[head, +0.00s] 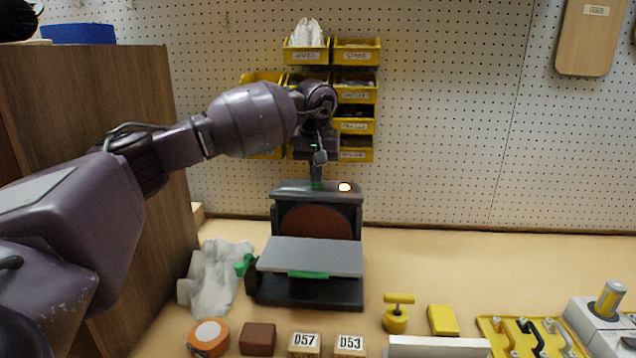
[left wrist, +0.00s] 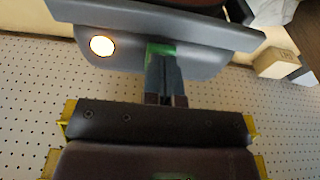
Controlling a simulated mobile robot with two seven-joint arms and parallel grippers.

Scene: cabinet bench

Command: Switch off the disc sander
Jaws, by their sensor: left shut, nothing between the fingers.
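The disc sander (head: 316,272) stands on the bench against the pegboard, with a brown disc (head: 316,222) behind a grey table. A pale yellow-white lamp (head: 344,187) glows on its top housing; it also shows in the left wrist view (left wrist: 102,46). My left gripper (head: 317,182) points down at the housing, left of the lamp, with its fingers shut and empty. In the left wrist view the fingertips (left wrist: 162,62) are at a green part (left wrist: 160,48) on the housing and partly cover it. Whether they touch it I cannot tell. My right gripper is not in view.
Yellow bins (head: 355,90) hang on the pegboard behind my left wrist. A brown cabinet (head: 110,150) stands at left. A grey cloth (head: 215,275) lies left of the sander. An orange tape measure (head: 209,337), blocks and a yellow tray (head: 530,338) line the front.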

